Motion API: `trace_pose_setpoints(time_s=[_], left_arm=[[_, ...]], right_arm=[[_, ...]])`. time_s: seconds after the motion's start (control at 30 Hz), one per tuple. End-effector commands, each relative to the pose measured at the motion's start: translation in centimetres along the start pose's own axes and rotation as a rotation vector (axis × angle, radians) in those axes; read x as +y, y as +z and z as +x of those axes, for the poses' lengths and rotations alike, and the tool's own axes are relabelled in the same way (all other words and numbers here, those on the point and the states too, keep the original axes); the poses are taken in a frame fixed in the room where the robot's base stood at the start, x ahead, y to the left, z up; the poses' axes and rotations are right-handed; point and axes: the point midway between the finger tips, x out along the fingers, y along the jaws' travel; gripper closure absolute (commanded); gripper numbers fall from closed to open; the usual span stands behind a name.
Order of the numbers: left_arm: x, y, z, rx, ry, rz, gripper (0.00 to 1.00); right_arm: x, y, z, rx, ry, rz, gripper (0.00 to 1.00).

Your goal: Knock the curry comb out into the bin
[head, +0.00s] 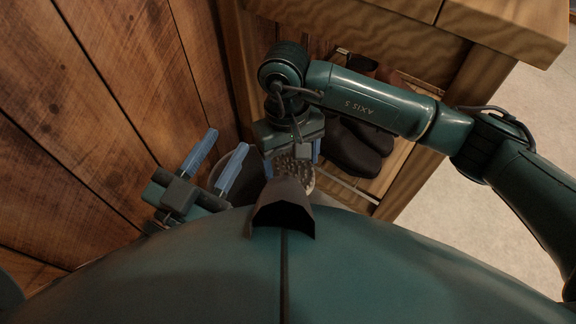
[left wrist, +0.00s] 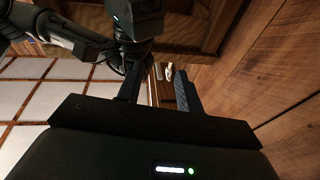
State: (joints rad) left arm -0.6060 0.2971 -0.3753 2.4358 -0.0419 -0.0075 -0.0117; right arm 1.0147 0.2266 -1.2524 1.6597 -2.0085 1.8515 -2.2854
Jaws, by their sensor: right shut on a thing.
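The curry comb (head: 299,172), a pale round thing with rows of short studs, is in my right gripper (head: 292,160), which is shut on it and points down in the head view. A dark brown flap-like shape hides its lower part. The bin (head: 243,190) appears as a dark grey round container below and to the left of the comb, mostly hidden by my body and left gripper. My left gripper (head: 227,140) is open and empty, its two blue fingers apart, left of the comb. Its fingers also show open in the left wrist view (left wrist: 158,88).
A wooden shelf unit (head: 405,165) stands to the right, with dark boots (head: 355,148) inside. A plank wall (head: 90,130) is close on the left. Pale floor (head: 460,170) is clear at the far right.

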Motion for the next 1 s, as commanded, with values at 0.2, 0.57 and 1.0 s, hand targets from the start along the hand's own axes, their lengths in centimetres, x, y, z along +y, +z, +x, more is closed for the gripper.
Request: trace_pose_setpoints(time_s=[0.2, 0.57, 1.0], left_arm=[[0.2, 0.3, -0.2, 0.034, 0.008, 0.002, 0.64], [-0.3, -1.0, 0.7, 0.154, 0.023, 0.054, 0.64], [-0.9, -3.8, 1.4, 0.332, 0.038, 0.168, 0.64]], right_arm=[[-0.6, -0.3, 1.3, -0.001, 0.0, -0.012, 0.52], [-0.6, -0.8, 5.9, -0.003, 0.0, -0.01, 0.52], [-0.5, -1.3, 9.6, 0.0, 0.001, -0.012, 0.52]])
